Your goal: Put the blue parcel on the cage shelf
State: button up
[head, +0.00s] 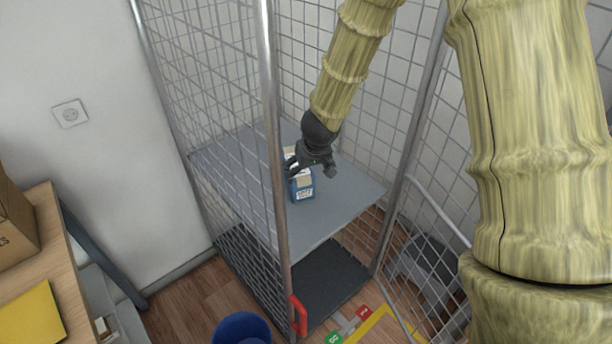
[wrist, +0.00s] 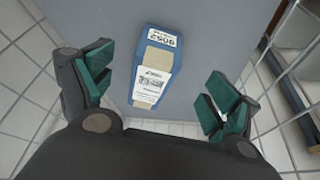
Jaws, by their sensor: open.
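The blue parcel (head: 302,188) stands on the grey cage shelf (head: 342,203), below my gripper. In the wrist view the blue parcel (wrist: 152,68) shows a tan top strip and white labels, and lies ahead of and between the spread fingers. My gripper (head: 312,168) is open and empty inside the cage, over the shelf. In the wrist view its green-padded fingers (wrist: 155,95) stand wide apart, with neither visibly touching the parcel. In the head view the gripper partly hides the parcel.
Mesh walls and a front post (head: 273,130) of the cage surround the shelf. The cage door (head: 440,240) is swung open at right. A blue bin (head: 241,329) stands on the floor in front. A wooden counter (head: 62,262) with a carton and a yellow parcel is at left.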

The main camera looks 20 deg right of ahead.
jog(key=shift+v, duration=2.05)
jog(key=shift+c, duration=0.5)
